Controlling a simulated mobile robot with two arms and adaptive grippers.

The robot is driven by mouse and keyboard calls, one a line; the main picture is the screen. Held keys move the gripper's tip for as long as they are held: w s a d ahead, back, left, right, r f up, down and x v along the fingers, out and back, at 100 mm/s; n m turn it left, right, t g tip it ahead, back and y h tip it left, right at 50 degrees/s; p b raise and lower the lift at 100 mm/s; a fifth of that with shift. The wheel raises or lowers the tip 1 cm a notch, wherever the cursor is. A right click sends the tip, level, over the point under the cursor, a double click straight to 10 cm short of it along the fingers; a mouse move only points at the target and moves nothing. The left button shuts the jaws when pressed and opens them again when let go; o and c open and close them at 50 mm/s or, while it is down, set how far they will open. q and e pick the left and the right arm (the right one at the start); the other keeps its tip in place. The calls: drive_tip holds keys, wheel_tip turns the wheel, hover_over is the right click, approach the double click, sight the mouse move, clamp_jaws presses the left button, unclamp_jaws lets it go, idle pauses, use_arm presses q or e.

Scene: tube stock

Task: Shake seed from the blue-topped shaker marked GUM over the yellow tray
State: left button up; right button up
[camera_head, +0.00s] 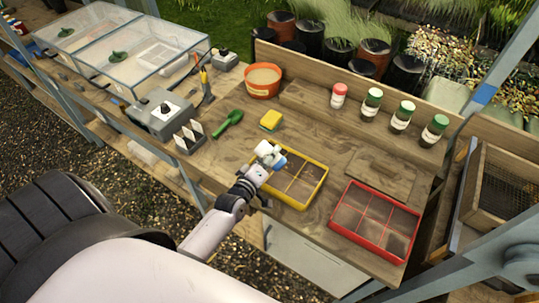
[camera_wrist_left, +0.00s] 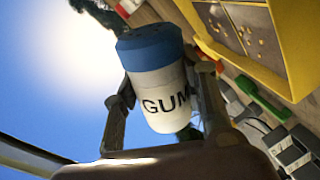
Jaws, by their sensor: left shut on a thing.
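The shaker marked GUM (camera_wrist_left: 163,95) has a white body and a blue top. My left gripper (camera_wrist_left: 160,100) is shut around its body in the left wrist view. In the head view my left gripper (camera_head: 266,158) is over the back left part of the yellow tray (camera_head: 303,207). The shaker (camera_head: 281,162) is small there and partly hidden by the gripper, with its blue top to the right; it looks tipped over. The yellow tray is divided into compartments of brown soil. Its yellow wall (camera_wrist_left: 292,45) fills the upper right of the wrist view, with small pale specks on the soil. My right gripper is out of view.
A red divided tray (camera_head: 373,222) stands to the right. A red-topped shaker (camera_head: 338,96) and several green-topped ones (camera_head: 402,116) line the back. A yellow sponge (camera_head: 271,120), green scoop (camera_head: 229,122) and orange pot (camera_head: 262,81) lie behind and left.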

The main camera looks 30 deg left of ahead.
use_arm(q)
wheel_tip(320, 180, down, 2)
drive_tip(key=shift+f+b, duration=0.1)
drive_tip(key=shift+b, duration=0.35)
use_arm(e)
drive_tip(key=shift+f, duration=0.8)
use_arm(q)
wheel_tip(320, 180, up, 3)
drive_tip(key=p, duration=0.2)
drive_tip(key=shift+f+p, duration=0.2)
drive_tip(key=shift+p, duration=0.1)
drive_tip(key=shift+r, duration=0.4)
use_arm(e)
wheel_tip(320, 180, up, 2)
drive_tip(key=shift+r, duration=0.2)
use_arm(q)
wheel_tip(320, 180, down, 4)
drive_tip(key=b, duration=0.2)
drive_tip(key=shift+r+b, duration=0.25)
drive_tip(key=shift+b, duration=0.05)
drive_tip(key=shift+r, duration=0.2)
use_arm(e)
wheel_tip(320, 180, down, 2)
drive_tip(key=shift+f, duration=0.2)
